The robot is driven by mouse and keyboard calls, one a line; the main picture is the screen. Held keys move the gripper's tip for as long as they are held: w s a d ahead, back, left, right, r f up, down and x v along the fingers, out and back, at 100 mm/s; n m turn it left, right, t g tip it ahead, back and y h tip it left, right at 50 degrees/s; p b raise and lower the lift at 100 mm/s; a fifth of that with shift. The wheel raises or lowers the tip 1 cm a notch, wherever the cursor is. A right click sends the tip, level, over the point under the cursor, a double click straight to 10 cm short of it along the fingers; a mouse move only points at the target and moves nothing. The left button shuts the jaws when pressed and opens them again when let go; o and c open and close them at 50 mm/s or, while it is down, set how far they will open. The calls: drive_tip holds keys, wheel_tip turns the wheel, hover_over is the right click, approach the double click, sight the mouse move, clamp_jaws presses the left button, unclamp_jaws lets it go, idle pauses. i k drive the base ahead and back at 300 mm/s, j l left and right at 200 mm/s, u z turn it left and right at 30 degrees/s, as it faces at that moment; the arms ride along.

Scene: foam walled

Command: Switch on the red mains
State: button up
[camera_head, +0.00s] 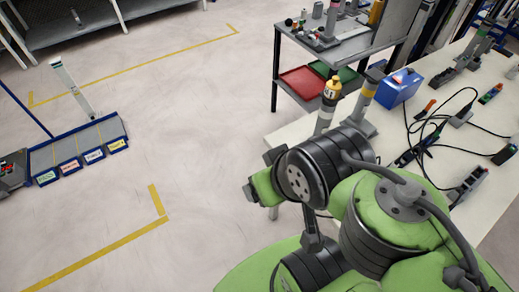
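No switch marked as the red mains can be made out. A blue box (398,88) on the white workbench has a small red spot on its face, too small to read. A dark device with a red-orange part (424,110) lies to its right, and a grey strip-like block (467,185) with small reddish marks lies nearer to me. Whether any of these is the mains cannot be told. My green and black arm is folded in front of the bench's near left corner, apart from these things in the picture. My gripper's fingers do not show.
The white workbench (286,131) carries black cables (440,122) and several small devices. A dark shelf cart with a red tray (303,83) stands behind it. The pale floor (190,120) between has yellow lines and is clear.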

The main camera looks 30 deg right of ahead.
sight(396, 79)
drive_tip(key=z, duration=2)
drive_tip(key=i+j+z, duration=0.15)
drive_tip(key=j, duration=0.2)
drive_tip(key=i+j+z, duration=0.15)
drive_tip(key=j, duration=0.3)
drive_tip(key=j+u, duration=0.7)
drive_tip(key=j, duration=0.2)
drive_tip(key=i+j+u, duration=0.15)
drive_tip(key=j+u, duration=0.25)
drive_tip(key=i+j+u, duration=0.2)
drive_tip(key=j+u, duration=0.15)
drive_tip(key=i+j+z, duration=0.2)
drive_tip(key=i, duration=0.15)
drive_tip(key=i+z, duration=0.2)
drive_tip(key=i, duration=0.2)
drive_tip(key=i+l+z, duration=0.5)
drive_tip(key=i+z, duration=0.25)
drive_tip(key=i, duration=0.2)
drive_tip(key=i+z, duration=0.35)
drive_tip(key=i+l, duration=0.05)
drive_tip(key=i, duration=0.05)
